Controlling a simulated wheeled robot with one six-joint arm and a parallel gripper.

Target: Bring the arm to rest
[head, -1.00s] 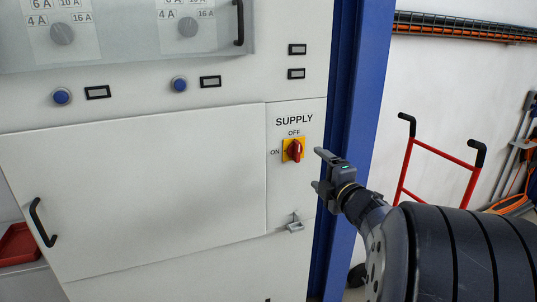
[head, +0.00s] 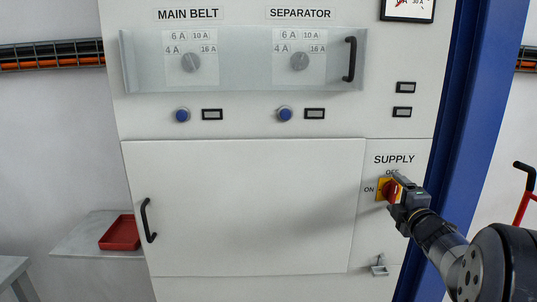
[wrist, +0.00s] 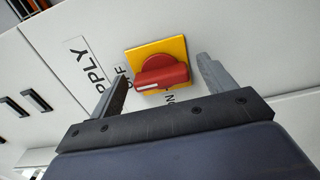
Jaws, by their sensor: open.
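My gripper (head: 397,183) is open, with its fingers at the supply switch on the cabinet front. The switch has a red handle (wrist: 160,73) on a yellow plate (wrist: 143,53); in the head view the red handle (head: 389,190) is partly hidden by my gripper. In the wrist view the handle shows between my two spread fingers, and I cannot tell whether they touch it. The white mark on the handle lies at its end on the OFF side. The SUPPLY label (head: 394,159) is above the switch.
A small latch (head: 379,267) sticks out below the switch. The cabinet door (head: 245,210) has a black handle (head: 147,220). A blue post (head: 470,120) stands right of the cabinet, with a red trolley (head: 524,195) beyond. A red tray (head: 120,233) lies on a shelf at left.

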